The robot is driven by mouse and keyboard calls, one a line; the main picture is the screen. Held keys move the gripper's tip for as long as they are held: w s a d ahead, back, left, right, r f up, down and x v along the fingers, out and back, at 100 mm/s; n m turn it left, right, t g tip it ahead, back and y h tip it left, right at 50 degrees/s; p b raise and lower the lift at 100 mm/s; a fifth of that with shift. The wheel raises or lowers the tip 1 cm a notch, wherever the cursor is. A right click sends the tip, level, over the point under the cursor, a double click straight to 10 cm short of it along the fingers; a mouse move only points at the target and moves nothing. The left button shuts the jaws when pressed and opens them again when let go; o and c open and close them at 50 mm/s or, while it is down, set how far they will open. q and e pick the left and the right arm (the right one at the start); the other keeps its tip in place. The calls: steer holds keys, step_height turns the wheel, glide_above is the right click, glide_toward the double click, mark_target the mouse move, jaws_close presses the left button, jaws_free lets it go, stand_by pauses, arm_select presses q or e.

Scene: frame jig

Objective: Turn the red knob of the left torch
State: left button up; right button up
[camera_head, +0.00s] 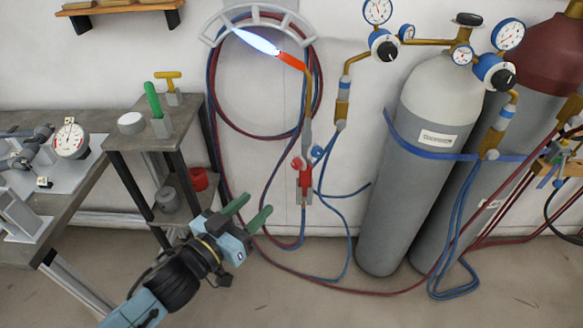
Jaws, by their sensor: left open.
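The left torch (307,125) hangs upright on the wall below a hose hanger, with a bluish-white flame (257,41) at its orange tip (292,62). Its red knob (298,163) sits low on the torch body, on the left side, beside a blue knob (317,152). My left gripper (251,209) is in the lower left, with two green fingers apart and nothing between them. It is below and to the left of the red knob, not touching it. My right gripper is out of the picture.
Red and blue hoses (215,105) coil around the torch and trail over the floor. A grey gas cylinder (405,165) with gauges stands to the right, another behind it. A bench (60,215) and small stand (115,138) are at left. A red cup-like object (199,180) sits on the lower shelf.

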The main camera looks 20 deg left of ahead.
mark_target(295, 166)
arm_select(q)
steer(key=x, duration=0.8)
steer(key=r+b+x, duration=0.1)
steer(key=x, duration=0.3)
steer(key=shift+d, duration=0.15)
steer(key=shift+w+d+r, duration=0.1)
steer(key=shift+w+d, duration=0.1)
steer(key=shift+w, duration=0.4)
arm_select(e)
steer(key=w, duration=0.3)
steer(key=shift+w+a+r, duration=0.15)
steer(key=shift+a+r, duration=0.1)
arm_select(q)
steer(key=c, duration=1)
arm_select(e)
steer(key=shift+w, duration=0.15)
